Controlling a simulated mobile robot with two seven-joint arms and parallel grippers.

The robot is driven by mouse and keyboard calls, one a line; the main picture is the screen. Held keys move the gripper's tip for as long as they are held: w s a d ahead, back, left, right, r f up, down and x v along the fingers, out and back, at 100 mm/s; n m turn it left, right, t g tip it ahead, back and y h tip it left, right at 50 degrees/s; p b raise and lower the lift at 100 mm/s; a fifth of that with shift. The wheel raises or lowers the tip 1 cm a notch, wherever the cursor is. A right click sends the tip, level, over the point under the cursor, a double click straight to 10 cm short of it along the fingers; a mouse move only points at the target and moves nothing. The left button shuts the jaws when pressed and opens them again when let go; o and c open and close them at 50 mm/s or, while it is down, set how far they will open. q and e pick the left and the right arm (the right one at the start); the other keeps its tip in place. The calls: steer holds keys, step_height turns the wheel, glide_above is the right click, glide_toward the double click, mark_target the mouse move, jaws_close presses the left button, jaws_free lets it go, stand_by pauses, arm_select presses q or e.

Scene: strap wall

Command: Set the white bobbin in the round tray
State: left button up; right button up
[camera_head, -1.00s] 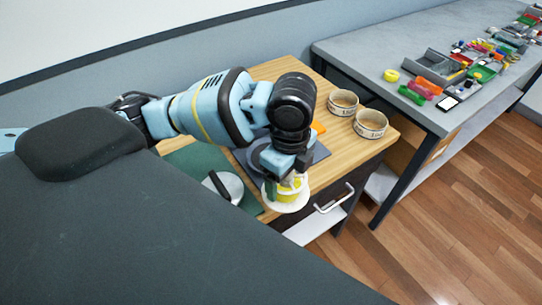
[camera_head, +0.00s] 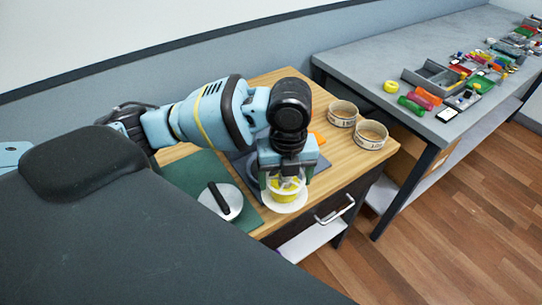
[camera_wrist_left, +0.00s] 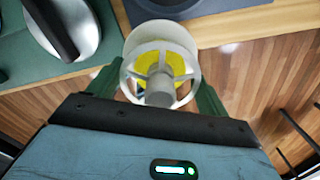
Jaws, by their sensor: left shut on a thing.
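The white bobbin (camera_head: 287,205), with a yellow winding, is in my left gripper (camera_head: 284,184), which is shut on it. In the left wrist view the bobbin (camera_wrist_left: 163,40) sits between the green fingers of my left gripper (camera_wrist_left: 158,88), one flange facing the camera. In the head view it is at the front edge of the wooden top. A dark blue-grey piece with a curved edge (camera_head: 254,188) lies just behind and left of it, mostly hidden by my arm; I cannot tell whether this is the round tray. My right gripper is not in view.
Two round labelled containers (camera_head: 342,113) (camera_head: 370,134) stand on the wooden top (camera_head: 335,160) at the right. A white disc-shaped thing with a black handle (camera_head: 222,201) lies on a green mat (camera_head: 196,176). A grey bench (camera_head: 380,60) at the right holds many small parts.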

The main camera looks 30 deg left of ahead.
arm_select(q)
steer(key=w+a, duration=0.5)
steer(key=w+a+f, duration=0.1)
steer(key=w+a, duration=0.1)
steer(key=a, duration=0.1)
steer(key=shift+w+a, duration=0.15)
steer(key=shift+a, duration=0.1)
steer(key=f, duration=0.2)
steer(key=shift+w+a+f, duration=0.25)
steer(key=shift+a+f, duration=0.1)
steer(key=shift+f, duration=0.45)
steer(key=shift+f, duration=0.2)
steer(key=o, duration=1)
steer(key=shift+o, duration=0.2)
step_height(320, 180, up, 12)
steer(key=shift+r, duration=0.2)
